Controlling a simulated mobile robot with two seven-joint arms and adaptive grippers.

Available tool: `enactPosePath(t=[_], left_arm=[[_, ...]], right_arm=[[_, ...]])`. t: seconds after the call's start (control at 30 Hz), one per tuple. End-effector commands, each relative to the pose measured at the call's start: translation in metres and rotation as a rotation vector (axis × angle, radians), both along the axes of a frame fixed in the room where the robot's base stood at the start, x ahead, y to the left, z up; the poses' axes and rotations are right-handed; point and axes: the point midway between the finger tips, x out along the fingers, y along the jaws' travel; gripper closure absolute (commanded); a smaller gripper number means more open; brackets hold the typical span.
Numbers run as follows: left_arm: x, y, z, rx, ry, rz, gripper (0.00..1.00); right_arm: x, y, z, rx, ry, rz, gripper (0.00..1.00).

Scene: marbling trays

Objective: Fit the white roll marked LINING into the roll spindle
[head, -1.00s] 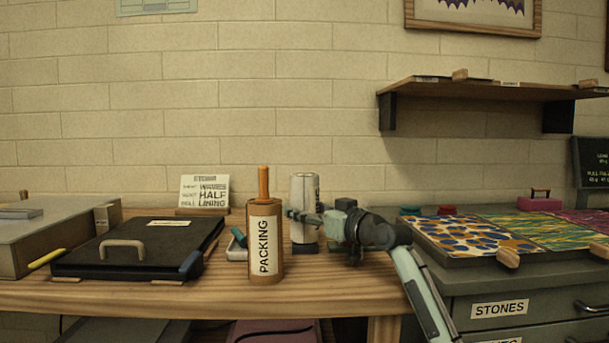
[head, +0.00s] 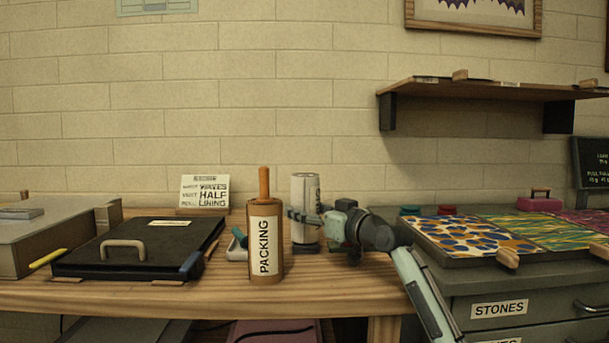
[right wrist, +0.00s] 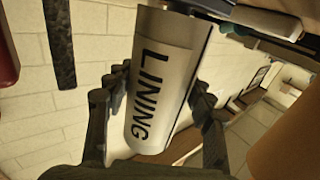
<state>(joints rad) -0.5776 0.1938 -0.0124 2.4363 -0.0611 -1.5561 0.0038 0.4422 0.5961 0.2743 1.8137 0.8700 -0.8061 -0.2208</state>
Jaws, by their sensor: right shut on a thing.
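The white roll marked LINING (head: 304,187) stands upright at the back of the wooden bench, just above or on a small dark block (head: 305,248). I cannot tell whether they touch. My right gripper (head: 304,215) reaches in from the right and is shut on this roll, low on its body. In the right wrist view the roll (right wrist: 160,75) lies between the two dark fingers, with its lettering facing the camera. A brown roll marked PACKING (head: 265,240) stands in front and to the left, with a wooden pin (head: 264,184) rising from its top. I cannot make out the roll spindle for certain. My left gripper is out of view.
A black case with a handle (head: 140,250) lies on the left of the bench (head: 340,290). A card (head: 204,190) stands behind. Patterned trays (head: 465,235) sit on the grey cabinet at right. A wall shelf (head: 480,90) hangs above. The bench front right of the PACKING roll is clear.

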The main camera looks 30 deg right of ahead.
Motion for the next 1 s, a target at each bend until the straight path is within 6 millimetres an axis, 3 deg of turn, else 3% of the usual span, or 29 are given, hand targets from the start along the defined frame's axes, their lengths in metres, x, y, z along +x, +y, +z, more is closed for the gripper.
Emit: enactPosePath(t=[0.03,0.57,0.6,0.8,1.0], left_arm=[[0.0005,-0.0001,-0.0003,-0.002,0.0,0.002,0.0],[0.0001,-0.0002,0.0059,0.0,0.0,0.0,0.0],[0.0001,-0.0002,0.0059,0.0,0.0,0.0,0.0],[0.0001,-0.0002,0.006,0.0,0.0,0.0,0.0],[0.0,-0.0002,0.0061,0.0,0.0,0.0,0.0]], right_arm=[[0.0012,0.0014,-0.0084,0.005,0.017,0.004,0.79],[0.0014,0.0022,-0.0057,0.007,0.021,0.005,0.79],[0.0013,0.0022,-0.0055,0.007,0.02,0.005,0.44],[0.0013,0.0021,-0.0046,0.006,0.019,0.005,0.22],[0.0012,0.002,-0.0038,0.006,0.017,0.005,0.22]])
